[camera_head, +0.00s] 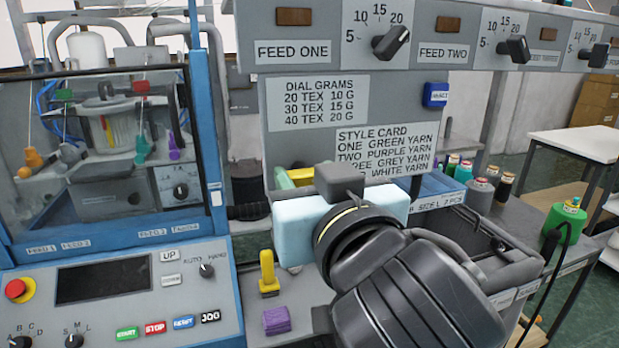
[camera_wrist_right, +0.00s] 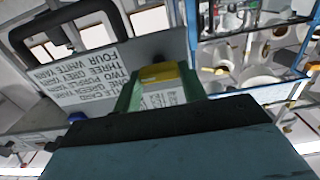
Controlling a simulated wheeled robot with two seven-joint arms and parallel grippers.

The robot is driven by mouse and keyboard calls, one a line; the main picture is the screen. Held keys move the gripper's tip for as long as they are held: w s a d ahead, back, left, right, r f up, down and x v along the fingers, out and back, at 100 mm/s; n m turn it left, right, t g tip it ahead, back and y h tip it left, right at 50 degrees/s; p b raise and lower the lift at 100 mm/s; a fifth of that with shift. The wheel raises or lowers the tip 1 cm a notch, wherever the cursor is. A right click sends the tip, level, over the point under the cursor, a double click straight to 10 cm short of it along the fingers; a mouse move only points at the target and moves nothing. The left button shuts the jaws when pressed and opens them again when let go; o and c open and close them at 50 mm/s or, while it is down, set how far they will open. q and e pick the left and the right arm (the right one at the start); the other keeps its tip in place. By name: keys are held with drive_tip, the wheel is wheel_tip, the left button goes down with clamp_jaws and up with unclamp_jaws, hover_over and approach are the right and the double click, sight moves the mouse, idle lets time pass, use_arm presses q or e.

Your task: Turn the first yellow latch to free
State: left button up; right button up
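One yellow latch (camera_head: 268,272) stands upright on the grey bed, left of my right gripper and apart from it. My right gripper (camera_head: 293,177) has a pale blue body and points at the grey panel. In the head view a green finger and a yellow piece (camera_head: 302,176) show beyond its body; the rest is hidden by my wrist. In the right wrist view two green fingers stand apart, with a yellow piece (camera_wrist_right: 165,73) across the gap at their tips. I cannot tell whether they grip it, or whether it is a latch. My left gripper is not in view.
A purple block (camera_head: 276,320) lies in front of the upright latch. A blue-framed machine (camera_head: 215,150) with a button panel stands at the left. The lettered panel (camera_head: 262,120) with dials rises behind my gripper. Several yarn cones, one green (camera_head: 565,222), stand at the right.

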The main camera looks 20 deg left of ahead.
drive_tip(key=c, duration=0.3)
drive_tip(key=n+p, duration=0.5)
drive_tip(key=shift+r+n, duration=0.1)
drive_tip(key=shift+n, duration=0.2)
drive_tip(key=n+p, duration=0.5)
drive_tip(key=n, duration=0.1)
drive_tip(key=shift+s+a, duration=0.1)
drive_tip(key=n+p, duration=0.2)
drive_tip(key=n, duration=0.1)
drive_tip(key=shift+f+n, duration=0.25)
drive_tip(key=shift+n, duration=0.05)
drive_tip(key=shift+f+n+p, duration=0.15)
drive_tip(key=shift+n+p, duration=0.35)
drive_tip(key=shift+n, duration=0.9)
